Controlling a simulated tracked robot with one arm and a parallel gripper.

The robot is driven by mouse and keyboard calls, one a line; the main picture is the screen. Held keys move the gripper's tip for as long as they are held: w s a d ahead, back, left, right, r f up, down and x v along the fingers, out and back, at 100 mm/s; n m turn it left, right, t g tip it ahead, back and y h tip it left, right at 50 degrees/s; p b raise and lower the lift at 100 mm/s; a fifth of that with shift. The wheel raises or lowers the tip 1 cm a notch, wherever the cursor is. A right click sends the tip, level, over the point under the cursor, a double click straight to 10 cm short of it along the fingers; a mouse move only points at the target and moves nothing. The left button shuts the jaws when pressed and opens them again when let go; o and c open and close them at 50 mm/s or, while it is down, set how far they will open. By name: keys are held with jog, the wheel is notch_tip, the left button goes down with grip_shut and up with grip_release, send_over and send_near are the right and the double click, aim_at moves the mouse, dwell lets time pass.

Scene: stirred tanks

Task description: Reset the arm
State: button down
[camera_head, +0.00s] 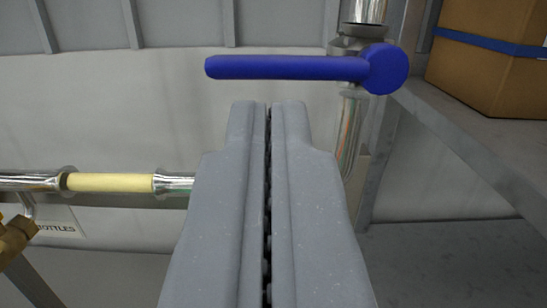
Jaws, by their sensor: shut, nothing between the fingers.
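My gripper (270,108) fills the lower middle of the view, with its two grey fingers side by side and shut. Nothing shows between them. The fingertips lie just below a blue valve handle (285,68) in the picture. The handle is level, with its round hub at the right on a steel vertical pipe (348,140). I cannot tell how far the fingertips are from the handle, but they do not grip it.
A steel horizontal pipe with a yellow section (110,182) runs at the left behind my gripper. A brown box (492,70) with a blue band stands on a grey shelf (470,140) at the right. A brass-coloured part (15,240) is at the lower left. A pale wall is behind.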

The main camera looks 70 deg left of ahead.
dwell(0.3)
jog(key=w+d+f+m+t+h+p, duration=0.1)
jog(key=w+d+m+t+h+p, duration=0.25)
jog(key=d, duration=0.35)
jog(key=w+d+f+m+t+h+p, duration=0.1)
jog(key=w+d+m+t+h+p, duration=0.1)
jog(key=d+m+t+h, duration=0.4)
jog(key=s+d+f+m+h+p, duration=0.1)
jog(key=d+m+h, duration=0.1)
jog(key=d, duration=0.5)
jog(key=d+f+m+h+p, duration=0.1)
jog(key=d+f+h+p, duration=0.1)
jog(key=d+h, duration=0.2)
jog(key=s+d+f+m+h+p, duration=0.1)
jog(key=d+f+m+h+p, duration=0.1)
jog(key=d, duration=0.9)
jog(key=shift+s+f+m+t+h, duration=0.25)
jog(key=shift+s+m+t+h, duration=0.15)
jog(key=shift+h, duration=0.35)
